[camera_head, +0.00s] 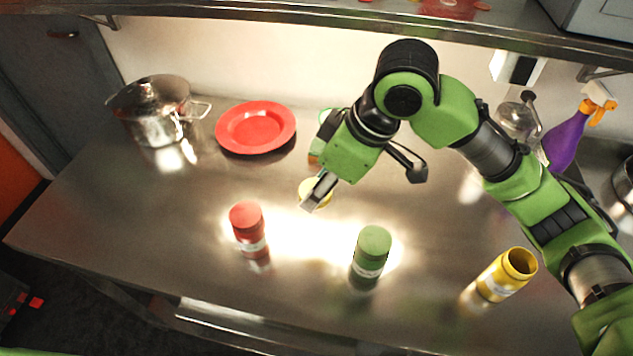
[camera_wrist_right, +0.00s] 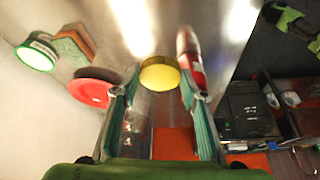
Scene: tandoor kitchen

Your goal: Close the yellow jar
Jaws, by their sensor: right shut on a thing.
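My right gripper (camera_head: 318,193) is over the middle of the counter, well to the left of the jar. It is shut on a round yellow lid (camera_head: 308,188), partly hidden by a finger. In the right wrist view the lid (camera_wrist_right: 159,74) sits between the fingertips, its flat yellow face showing. My left gripper is not in view.
A red jar (camera_head: 247,226) and a green jar (camera_head: 373,251) stand on the counter (camera_head: 180,235). A red plate (camera_head: 256,128) and a steel pot (camera_head: 156,112) are at back left. A purple spray bottle (camera_head: 565,140) stands at back right. A shelf edge (camera_head: 330,22) runs above.

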